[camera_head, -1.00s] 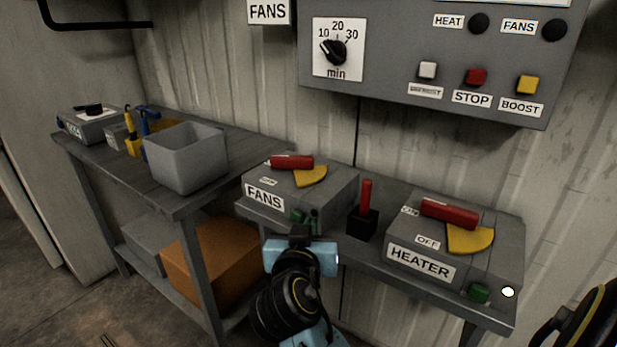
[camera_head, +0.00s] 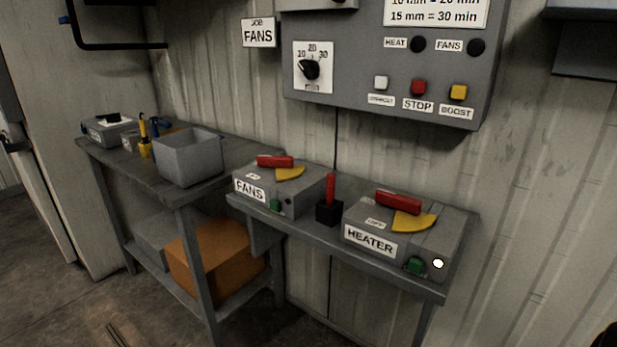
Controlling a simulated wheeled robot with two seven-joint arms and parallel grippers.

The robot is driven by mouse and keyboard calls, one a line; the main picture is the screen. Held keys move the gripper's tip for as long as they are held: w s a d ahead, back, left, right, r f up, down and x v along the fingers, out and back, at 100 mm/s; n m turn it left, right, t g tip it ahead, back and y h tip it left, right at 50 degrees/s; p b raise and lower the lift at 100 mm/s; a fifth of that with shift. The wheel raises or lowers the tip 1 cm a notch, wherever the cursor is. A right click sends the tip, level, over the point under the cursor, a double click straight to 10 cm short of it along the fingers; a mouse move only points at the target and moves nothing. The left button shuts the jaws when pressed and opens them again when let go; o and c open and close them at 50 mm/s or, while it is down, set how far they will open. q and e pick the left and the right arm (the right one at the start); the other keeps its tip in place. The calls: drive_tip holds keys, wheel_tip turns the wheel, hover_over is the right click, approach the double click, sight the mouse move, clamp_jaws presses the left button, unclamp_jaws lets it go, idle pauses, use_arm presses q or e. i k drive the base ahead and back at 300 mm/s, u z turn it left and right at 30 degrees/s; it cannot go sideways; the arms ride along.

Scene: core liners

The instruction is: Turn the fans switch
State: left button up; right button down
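The fans switch is a grey box (camera_head: 312,183) labelled FANS on the left part of the narrow shelf. It has a red handle (camera_head: 275,161) lying across its top, a yellow sector plate (camera_head: 290,174) beside the handle, and a green button (camera_head: 275,206) on its front. A dark round spot, its lamp, looks unlit. Neither of my grippers shows in the head view; only a dark sliver, which may be part of my arm, shows at the bottom right corner.
A similar HEATER box (camera_head: 440,222) with a red handle and lit white lamp stands right on the shelf (camera_head: 400,280). An upright red lever (camera_head: 330,190) stands between the boxes. A control panel (camera_head: 350,105) hangs above. A workbench (camera_head: 120,160) with a grey bin (camera_head: 190,165) stands left.

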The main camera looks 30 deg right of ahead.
sight(285, 171)
drive_tip(key=u, duration=0.3)
drive_tip(key=i, duration=1.2)
drive_tip(key=z, duration=1)
